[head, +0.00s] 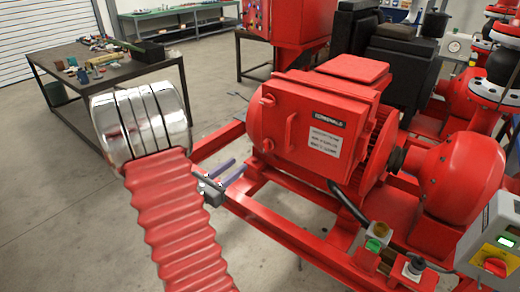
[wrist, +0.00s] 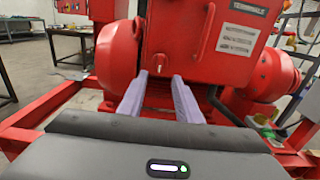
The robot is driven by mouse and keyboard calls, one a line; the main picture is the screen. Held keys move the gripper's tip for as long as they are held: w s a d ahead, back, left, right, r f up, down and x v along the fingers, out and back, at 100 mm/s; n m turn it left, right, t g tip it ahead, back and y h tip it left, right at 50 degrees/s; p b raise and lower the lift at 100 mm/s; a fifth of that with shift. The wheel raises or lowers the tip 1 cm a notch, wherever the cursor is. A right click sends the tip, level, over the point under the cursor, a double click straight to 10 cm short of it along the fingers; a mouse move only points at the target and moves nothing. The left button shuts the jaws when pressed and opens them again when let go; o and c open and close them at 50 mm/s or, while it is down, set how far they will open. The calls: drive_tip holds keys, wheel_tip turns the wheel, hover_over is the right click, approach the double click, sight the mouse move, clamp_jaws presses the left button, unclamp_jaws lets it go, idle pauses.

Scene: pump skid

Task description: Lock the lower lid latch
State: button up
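The red terminal box (head: 322,118) on the motor has a lid with a "TERMINALS" label and a bar handle (head: 291,131). Two small fittings show at its left side, an upper one (head: 268,100) and a lower one (head: 268,145). The lower one looks like the lower lid latch; its exact position is too small to tell. In the wrist view a small red knob-like fitting (wrist: 160,61) shows beyond and between the fingertips. My gripper (head: 240,162) is open and empty, left of the motor, its two purple-grey fingers (wrist: 160,76) parallel and apart, pointing towards the box.
The red skid frame (head: 285,236) runs below the motor. A red pump housing (head: 462,182) stands to the right. A cluttered workbench (head: 100,75) stands behind left. Open floor lies at the left.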

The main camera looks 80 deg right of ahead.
sight(264, 145)
drive_tip(key=shift+d, duration=0.1)
drive_tip(key=x, duration=1.3)
drive_tip(key=shift+s+d, duration=0.2)
drive_tip(key=shift+d, duration=0.05)
drive_tip(key=shift+c, duration=0.4)
clamp_jaws()
drive_tip(key=shift+a, duration=0.15)
